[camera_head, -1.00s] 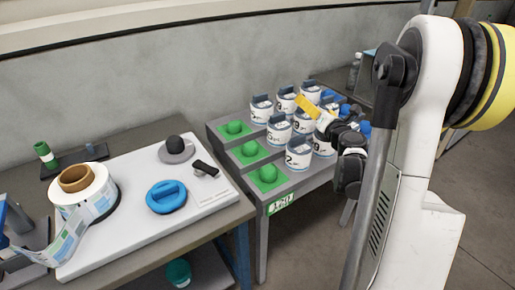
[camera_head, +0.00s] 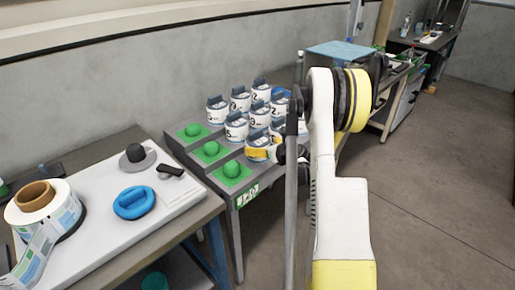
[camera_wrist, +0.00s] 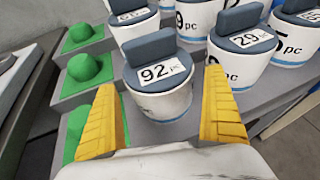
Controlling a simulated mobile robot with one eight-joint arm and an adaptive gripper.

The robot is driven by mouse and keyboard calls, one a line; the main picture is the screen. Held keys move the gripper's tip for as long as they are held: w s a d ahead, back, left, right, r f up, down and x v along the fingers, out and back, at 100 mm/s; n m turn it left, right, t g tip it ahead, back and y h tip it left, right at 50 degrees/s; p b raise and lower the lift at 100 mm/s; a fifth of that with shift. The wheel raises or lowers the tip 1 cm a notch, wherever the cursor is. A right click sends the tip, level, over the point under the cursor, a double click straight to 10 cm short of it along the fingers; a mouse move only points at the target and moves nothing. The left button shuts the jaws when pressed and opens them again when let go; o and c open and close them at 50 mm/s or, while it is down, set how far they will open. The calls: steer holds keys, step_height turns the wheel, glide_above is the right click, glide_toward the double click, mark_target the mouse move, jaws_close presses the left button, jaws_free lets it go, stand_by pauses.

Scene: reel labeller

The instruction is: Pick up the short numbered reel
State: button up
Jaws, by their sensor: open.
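Several white reels with dark blue-grey grips and numbered tops stand in rows on a grey stepped stand (camera_head: 190,152). The reel marked "92 pc" (camera_wrist: 165,103) is nearest in the wrist view, upright on the stand. My gripper (camera_wrist: 160,82) is open, with one yellow finger on each side of this reel; contact cannot be told. The reel marked "29 pc" (camera_wrist: 235,68) stands just right of the right finger. In the head view my gripper (camera_head: 258,152) is at the front reel, partly hidden by my arm. Which reel is shorter is hard to tell.
Green pads with round green knobs (camera_head: 232,168) line the stand's left side. Neighbouring reels stand close behind and right of my gripper.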

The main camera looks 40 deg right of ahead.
steer(key=b+x, duration=0.1)
steer(key=x, duration=0.2)
steer(key=shift+w+f, duration=0.3)
steer(key=shift+r, duration=0.15)
steer(key=c, duration=1.1)
